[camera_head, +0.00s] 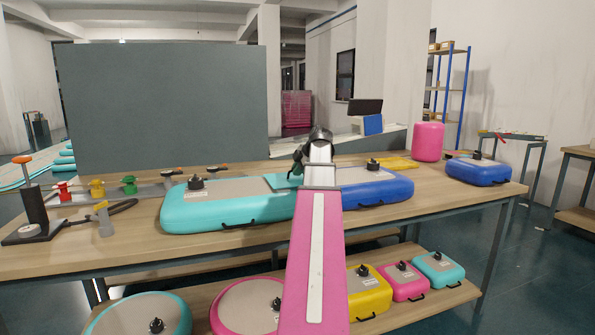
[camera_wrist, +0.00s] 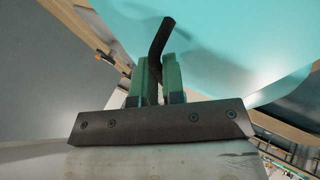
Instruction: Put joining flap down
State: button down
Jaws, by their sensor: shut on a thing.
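My gripper (camera_head: 297,168) is over the seam between a teal inflatable track (camera_head: 225,209) and a blue inflatable track (camera_head: 388,190) on the table. A teal flap (camera_head: 279,182) shows beside the gripper at the teal track's right end. In the wrist view my gripper's green fingers (camera_wrist: 157,62) are shut on a bent black handle (camera_wrist: 160,38). A large teal surface (camera_wrist: 225,45) fills the view behind it; I cannot tell whether it is the flap or the track. My pink arm hides part of the seam, and the flap's far edge is unclear.
The wooden table (camera_head: 130,250) carries colored valves (camera_head: 96,188) and a black stand (camera_head: 35,212) at left. A pink cylinder (camera_head: 428,142) and a small blue inflatable (camera_head: 478,171) stand at right. More inflatables lie on the lower shelf (camera_head: 400,318). A grey panel (camera_head: 165,105) stands behind.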

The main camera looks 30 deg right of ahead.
jog(key=shift+f, duration=0.4)
jog(key=c, duration=1.2)
grip_release()
jog(key=shift+r, duration=0.3)
jog(key=v, duration=1.2)
jog(key=shift+d+r, duration=0.1)
jog(key=shift+r, duration=0.05)
